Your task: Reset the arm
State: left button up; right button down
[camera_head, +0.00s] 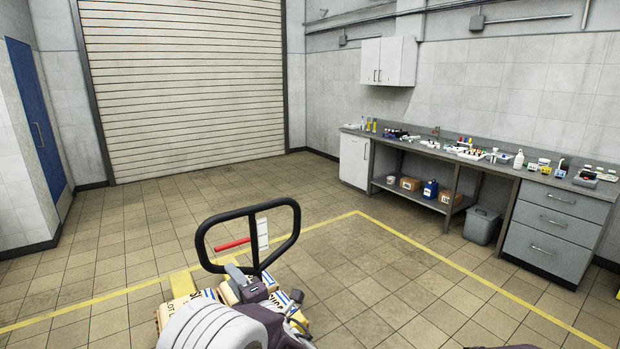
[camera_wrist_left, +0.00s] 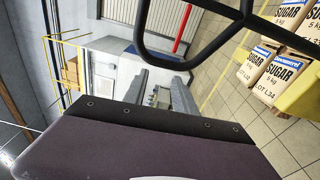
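My left arm comes in at the bottom of the head view, and its gripper (camera_head: 253,278) is just in front of a black loop handle (camera_head: 297,225) with a red lever (camera_head: 232,244). In the left wrist view the two grey fingers of the left gripper (camera_wrist_left: 160,78) stand apart with nothing between them. Whether the gripper touches the handle cannot be told. My right gripper does not show; only a dark edge appears at the bottom right of the head view.
Sugar bags (camera_wrist_left: 279,76) lie close to the handle, partly hidden by my arm in the head view. A long workbench (camera_head: 480,158) with small items and a grey bin (camera_head: 481,226) stand at the right. A roller shutter (camera_head: 190,80) is at the back. The tiled floor between is clear.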

pick_arm(q)
jog(key=s+a+r+n+g+y, duration=0.1)
jog(key=s+a+n+g+y, duration=0.35)
jog(key=a, duration=0.65)
jog(key=s+a+f+n+g+h, duration=0.2)
jog(key=s+a+f+n+g, duration=0.15)
jog(key=s+n, duration=0.3)
jog(key=s+a+f+n+g+h, duration=0.3)
jog(key=s+f+n+g, duration=0.15)
jog(key=s, duration=0.35)
jog(key=s+d+f+n+g+h, duration=0.3)
jog(key=s+d+f+n+h, duration=0.6)
jog(key=n, duration=0.5)
jog(key=w+d+f+n+t+h, duration=0.1)
jog(key=d+n, duration=0.7)
jog(key=n, duration=0.8)
jog(key=shift+w+d+f+t+h, duration=0.15)
jog(key=shift+d+f+t+h, duration=0.25)
jog(key=shift+t+h, duration=0.25)
